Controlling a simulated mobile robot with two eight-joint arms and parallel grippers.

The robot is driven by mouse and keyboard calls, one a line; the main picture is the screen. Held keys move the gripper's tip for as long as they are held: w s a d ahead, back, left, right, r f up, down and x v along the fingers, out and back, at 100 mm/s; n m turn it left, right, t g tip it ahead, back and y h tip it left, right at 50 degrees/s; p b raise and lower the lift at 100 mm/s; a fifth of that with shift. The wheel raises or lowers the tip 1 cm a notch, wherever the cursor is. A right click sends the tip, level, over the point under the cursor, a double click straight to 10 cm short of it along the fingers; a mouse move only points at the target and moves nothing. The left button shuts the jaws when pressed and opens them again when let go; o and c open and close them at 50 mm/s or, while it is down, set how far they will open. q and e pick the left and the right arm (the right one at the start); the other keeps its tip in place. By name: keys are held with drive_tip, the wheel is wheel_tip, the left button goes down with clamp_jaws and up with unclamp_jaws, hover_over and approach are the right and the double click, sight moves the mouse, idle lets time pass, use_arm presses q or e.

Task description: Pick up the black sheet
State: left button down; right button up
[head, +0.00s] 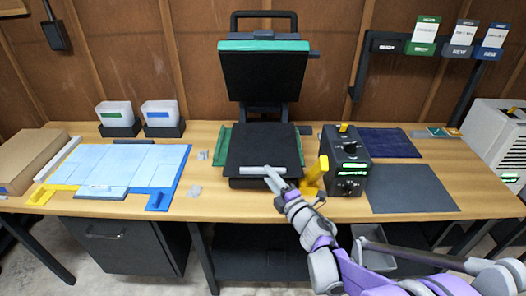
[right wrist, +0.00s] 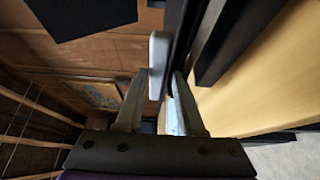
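A flat black sheet-like surface (head: 262,144) lies on the lower bed of the open press (head: 265,72), its edges over a green layer. I cannot tell whether it is a loose sheet or the plate itself. A dark grey sheet (head: 412,188) lies flat on the table at right. My right gripper (head: 272,176) is at the front edge of the press bed, by a pale grey bar (head: 255,170). In the right wrist view my right gripper (right wrist: 158,82) has its fingers apart, with the pale bar (right wrist: 158,52) between them. My left gripper is not in view.
A black control box (head: 344,160) and a yellow part (head: 316,175) stand close right of the press. A dark blue sheet (head: 387,142) lies behind the grey one. Light-blue panels (head: 120,165) cover the table's left. Two bins (head: 115,114) stand at the back left.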

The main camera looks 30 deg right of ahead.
drive_tip(key=w, duration=0.5)
drive_tip(key=shift+w+d, duration=0.1)
drive_tip(key=shift+r, duration=0.1)
clamp_jaws()
